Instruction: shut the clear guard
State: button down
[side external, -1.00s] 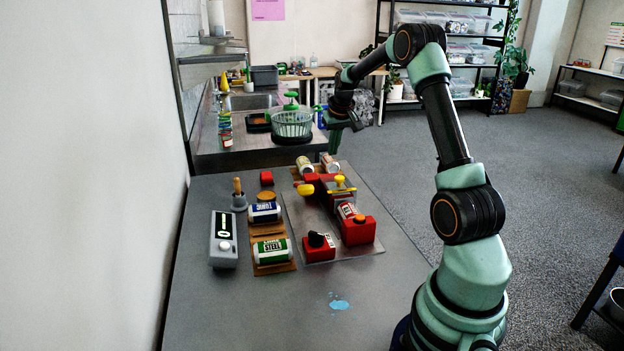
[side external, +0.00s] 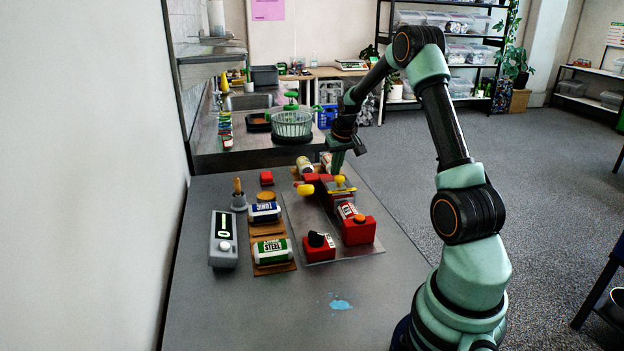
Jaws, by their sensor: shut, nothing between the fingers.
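The red fixture (side external: 316,179) stands on a clear plate (side external: 297,216) on the grey table. A yellow knob (side external: 340,182) and a yellow rounded part (side external: 305,189) sit on its upper end. I cannot clearly make out the clear guard or its angle; it may be among these parts. A can (side external: 347,210) lies tilted in the fixture, beside a red box with an orange button (side external: 358,230). My gripper (side external: 337,171) is shut and empty, pointing down just above and behind the yellow knob. I cannot tell whether it touches anything.
A red block with a black knob (side external: 319,243) stands at the plate's front. Left are the TONIC can (side external: 264,212), the STEEL can (side external: 271,252) and a grey meter (side external: 223,239). Cans (side external: 305,164) stand behind. The front table is clear except for a blue spill (side external: 340,304).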

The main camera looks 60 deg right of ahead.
jog(key=s+a, duration=0.8)
jog(key=shift+s+a, duration=0.3)
dwell(0.3)
jog(key=shift+w+d+r, duration=0.1)
jog(key=shift+w+d, duration=0.3)
jog(key=shift+w, duration=0.1)
notch_tip(320, 180, up, 10)
jog(key=s+a+r+n+t+y, duration=0.1)
jog(key=s+a+r+n, duration=0.1)
jog(key=a, duration=1.2)
jog(key=s+a+r+n+t+y, duration=0.1)
jog(key=a+n, duration=0.4)
jog(key=a, duration=0.9)
jog(key=shift+s+a+r+t+y, duration=0.3)
jog(key=shift+s+a+r, duration=0.15)
jog(key=shift+r, duration=0.35)
